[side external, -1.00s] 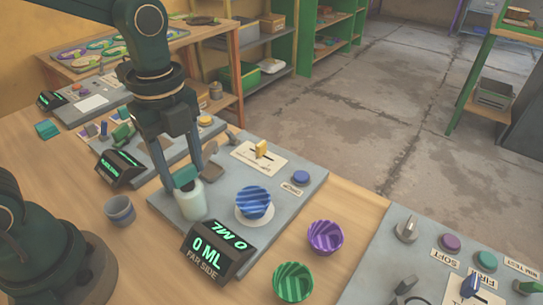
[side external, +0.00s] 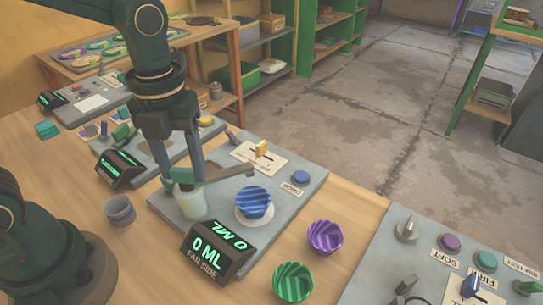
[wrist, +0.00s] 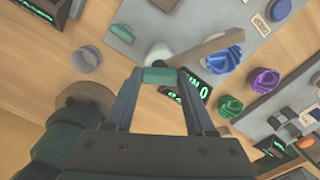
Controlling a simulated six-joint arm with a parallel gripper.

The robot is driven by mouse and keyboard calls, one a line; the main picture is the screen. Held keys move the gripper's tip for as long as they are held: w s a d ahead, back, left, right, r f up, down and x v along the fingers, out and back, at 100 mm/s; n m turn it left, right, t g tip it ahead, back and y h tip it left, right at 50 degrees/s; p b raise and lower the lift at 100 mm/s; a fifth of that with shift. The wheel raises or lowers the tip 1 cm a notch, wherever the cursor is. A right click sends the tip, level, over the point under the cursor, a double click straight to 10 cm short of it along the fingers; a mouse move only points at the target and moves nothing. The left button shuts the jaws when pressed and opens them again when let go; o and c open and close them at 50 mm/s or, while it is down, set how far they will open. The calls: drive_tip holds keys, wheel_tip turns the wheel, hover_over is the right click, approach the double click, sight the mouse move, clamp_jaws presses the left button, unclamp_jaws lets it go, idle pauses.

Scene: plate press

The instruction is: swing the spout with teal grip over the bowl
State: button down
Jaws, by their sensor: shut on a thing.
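The spout (side external: 228,176) is a flat grey-green bar reaching right from my gripper, its far end near the back of the blue ribbed bowl. It also shows in the wrist view (wrist: 210,46). My gripper (side external: 183,178) is shut on its teal grip (wrist: 158,76), above a pale dispenser body (side external: 191,205). The blue bowl (side external: 253,202) sits upright on a white disc (side external: 240,218). In the wrist view the spout passes along the upper edge of the bowl (wrist: 222,63); I cannot tell whether its end is over it.
A display reading 0 ML (side external: 217,250) stands in front. A purple bowl (side external: 325,237) and a green bowl (side external: 293,282) are at the right front. A grey cup (side external: 120,210) stands left. A yellow-handled slider (side external: 261,149) and a blue button (side external: 301,178) lie behind the blue bowl.

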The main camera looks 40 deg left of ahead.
drive_tip(key=shift+r+m, duration=0.1)
drive_tip(key=shift+m, duration=2.1)
drive_tip(key=shift+c, duration=1.2)
unclamp_jaws()
drive_tip(key=shift+r, duration=2.5)
drive_tip(key=shift+r, duration=0.1)
